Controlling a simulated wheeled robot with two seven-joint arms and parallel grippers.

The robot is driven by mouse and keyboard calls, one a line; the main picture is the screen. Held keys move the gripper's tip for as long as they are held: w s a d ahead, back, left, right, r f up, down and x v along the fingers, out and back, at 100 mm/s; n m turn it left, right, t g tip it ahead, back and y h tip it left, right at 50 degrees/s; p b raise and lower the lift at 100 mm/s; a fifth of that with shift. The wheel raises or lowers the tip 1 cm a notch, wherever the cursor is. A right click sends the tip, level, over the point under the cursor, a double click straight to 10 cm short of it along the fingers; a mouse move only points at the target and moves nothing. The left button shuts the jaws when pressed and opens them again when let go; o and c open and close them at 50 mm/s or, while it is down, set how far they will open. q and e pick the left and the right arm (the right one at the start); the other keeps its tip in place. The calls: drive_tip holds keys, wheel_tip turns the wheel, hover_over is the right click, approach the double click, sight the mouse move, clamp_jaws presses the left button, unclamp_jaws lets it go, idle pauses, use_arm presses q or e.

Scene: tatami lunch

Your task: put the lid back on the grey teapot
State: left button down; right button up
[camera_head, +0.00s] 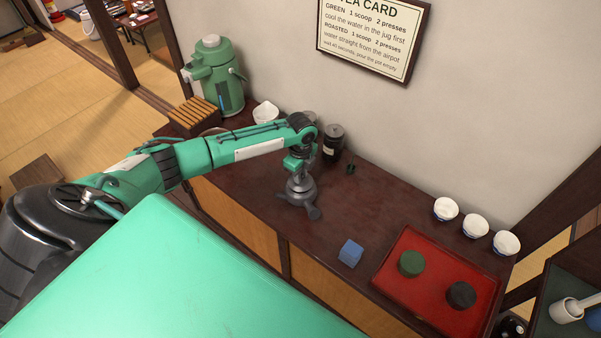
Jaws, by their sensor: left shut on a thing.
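The grey teapot (301,192) stands on the dark wooden counter in the middle of the head view, with a short stub handle pointing towards the front. My left gripper (298,169) reaches down from above and is directly over the teapot's top. It is shut on what appears to be the teapot's lid (299,179). The lid is very small here and partly covered by the gripper. I cannot tell whether it touches the pot's rim or is just above it. My right gripper is not in view.
White cups (476,227) line the wall; a green airpot (218,80) stands left.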

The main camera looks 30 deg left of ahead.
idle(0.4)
use_arm(q)
drive_tip(key=c, duration=0.7)
unclamp_jaws()
drive_tip(key=shift+c, duration=0.2)
drive_tip(key=shift+r+p, duration=3.45)
drive_tip(key=shift+r, duration=0.1)
drive_tip(key=shift+c, duration=0.5)
clamp_jaws()
